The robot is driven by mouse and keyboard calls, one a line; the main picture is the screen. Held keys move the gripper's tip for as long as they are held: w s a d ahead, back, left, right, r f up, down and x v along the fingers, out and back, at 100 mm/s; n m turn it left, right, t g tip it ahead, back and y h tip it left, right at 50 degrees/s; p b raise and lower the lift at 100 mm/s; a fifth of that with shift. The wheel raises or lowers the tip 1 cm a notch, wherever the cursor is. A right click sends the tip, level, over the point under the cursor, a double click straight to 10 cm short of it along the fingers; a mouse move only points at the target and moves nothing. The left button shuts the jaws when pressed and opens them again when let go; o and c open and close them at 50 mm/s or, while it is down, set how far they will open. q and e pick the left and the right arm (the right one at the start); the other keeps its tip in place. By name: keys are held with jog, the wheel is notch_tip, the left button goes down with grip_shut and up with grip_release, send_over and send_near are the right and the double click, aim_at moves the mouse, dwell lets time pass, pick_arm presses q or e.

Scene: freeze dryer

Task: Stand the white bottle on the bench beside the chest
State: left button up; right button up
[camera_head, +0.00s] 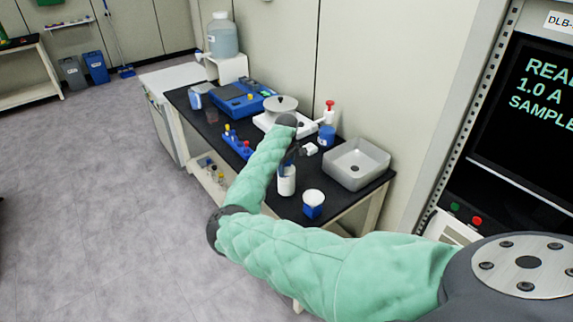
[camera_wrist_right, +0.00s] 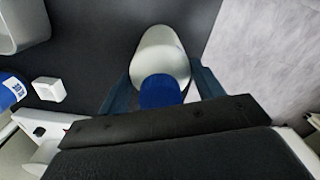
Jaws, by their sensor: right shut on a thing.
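The white bottle (camera_head: 287,184) shows in the head view near the front edge of the black bench (camera_head: 345,198). In the right wrist view the bottle (camera_wrist_right: 160,50) has a blue cap nearest the camera. My right gripper (camera_head: 289,163) is shut on the bottle at its cap end, and its fingers (camera_wrist_right: 160,90) lie on both sides of it in the wrist view. The bottle looks about upright; I cannot tell whether its base touches the bench. A white chest (camera_head: 175,76) stands at the bench's far left end. My left gripper is out of view.
A blue and white jar (camera_head: 313,204) stands right of the bottle.

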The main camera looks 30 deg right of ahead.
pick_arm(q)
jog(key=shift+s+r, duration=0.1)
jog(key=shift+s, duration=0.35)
pick_arm(e)
jog(key=shift+f, duration=0.3)
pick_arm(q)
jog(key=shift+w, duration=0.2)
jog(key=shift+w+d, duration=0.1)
pick_arm(e)
jog(key=o, duration=1.7)
jog(key=shift+o, duration=0.2)
jog(key=shift+f, duration=0.1)
